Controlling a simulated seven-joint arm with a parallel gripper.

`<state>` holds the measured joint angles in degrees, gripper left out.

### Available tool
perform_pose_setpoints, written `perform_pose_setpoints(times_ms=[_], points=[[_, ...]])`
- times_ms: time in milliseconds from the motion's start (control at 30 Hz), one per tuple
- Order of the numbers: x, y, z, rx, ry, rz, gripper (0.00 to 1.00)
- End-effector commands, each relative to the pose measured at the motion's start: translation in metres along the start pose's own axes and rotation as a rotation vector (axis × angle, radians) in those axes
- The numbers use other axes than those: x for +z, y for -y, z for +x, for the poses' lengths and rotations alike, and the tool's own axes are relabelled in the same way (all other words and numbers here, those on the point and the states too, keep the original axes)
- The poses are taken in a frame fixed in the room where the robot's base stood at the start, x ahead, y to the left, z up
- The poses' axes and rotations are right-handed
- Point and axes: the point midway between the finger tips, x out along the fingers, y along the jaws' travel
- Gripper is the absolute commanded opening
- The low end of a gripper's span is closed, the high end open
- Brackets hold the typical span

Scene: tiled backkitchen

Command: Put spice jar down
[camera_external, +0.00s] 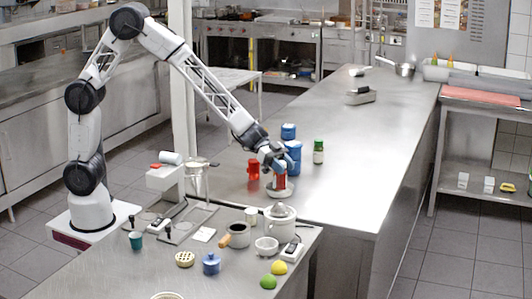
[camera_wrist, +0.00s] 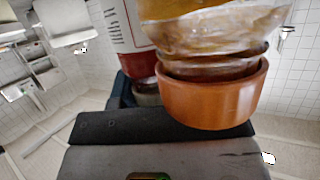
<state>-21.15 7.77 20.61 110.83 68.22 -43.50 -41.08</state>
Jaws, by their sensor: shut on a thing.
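In the wrist view the spice jar (camera_wrist: 215,92) is large and close, a clear glass body with amber-brown contents and a smooth copper-brown cap. It lies against the dark pad of my gripper (camera_wrist: 165,126). In the external view my gripper (camera_external: 279,171) points down over the steel counter and is shut on the jar. There the jar shows only as a small reddish shape (camera_external: 280,182) below the fingers, just above or on a pale round piece (camera_external: 279,192). I cannot tell whether it touches what is under it.
A red container (camera_external: 253,169) stands close on the left. Blue containers (camera_external: 294,158) stand just behind, and a green-capped jar (camera_external: 318,151) to the right. A white lidded pot (camera_external: 280,222) stands in front. The counter farther right (camera_external: 365,150) is clear.

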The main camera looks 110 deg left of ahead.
Motion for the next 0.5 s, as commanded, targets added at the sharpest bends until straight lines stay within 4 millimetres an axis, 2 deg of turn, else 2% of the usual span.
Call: perform_pose_setpoints(times_ms=[500], points=[[0.0088,0.0,0.0036,0.0,0.001,-0.001,0.09]])
